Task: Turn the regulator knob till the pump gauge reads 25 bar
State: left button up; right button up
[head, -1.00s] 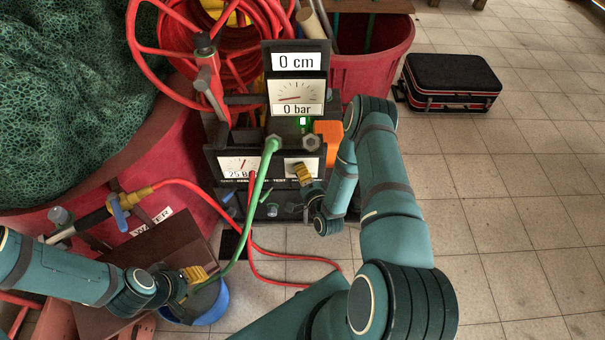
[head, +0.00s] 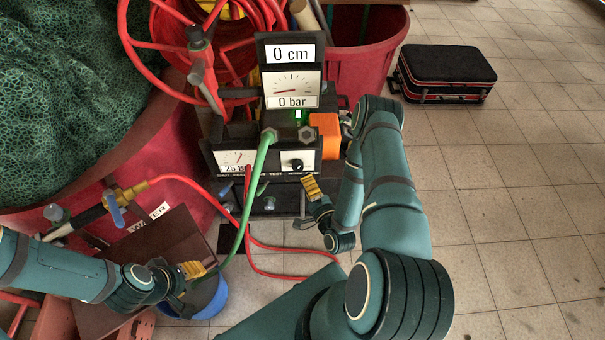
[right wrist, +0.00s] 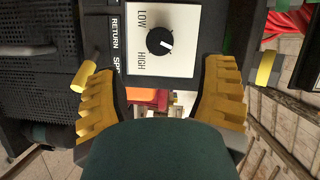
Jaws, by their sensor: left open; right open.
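The regulator knob (head: 296,165) is small and black, on a white plate on the pump's front panel. In the right wrist view the knob (right wrist: 160,41) sits on its plate (right wrist: 189,18) marked LOW and HIGH. The pump gauge (head: 294,88) has a red needle and reads 0 bar, under a 0 cm sign. My right gripper (head: 311,187) is open and empty, just below and apart from the knob. My left gripper (head: 199,268) is open, near the blue bucket (head: 212,301).
A green hose (head: 258,170) and a red hose (head: 247,205) hang before the panel's middle. An orange block (head: 325,135) is at the pump's right. A red tub (head: 370,50) stands behind. A black case (head: 447,72) lies on the open tiled floor at right.

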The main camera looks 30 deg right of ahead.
jog(key=s, duration=0.3)
jog(key=shift+s+a+r, duration=0.15)
jog(key=shift+s+a, duration=0.1)
jog(key=shift+a, duration=0.1)
jog(key=w+a+n+g+y, duration=0.4)
jog(key=a+n+g, duration=0.3)
jog(key=a+n, duration=0.2)
jog(key=s+a+r+n+g+y, duration=0.2)
jog(key=s+a+r+n+g, duration=0.2)
jog(key=s+a+n+g, duration=0.3)
jog(key=s+a+g, duration=0.1)
jog(key=a, duration=0.3)
jog(key=shift+s+r+y, duration=0.3)
jog(key=shift+s+r, duration=0.1)
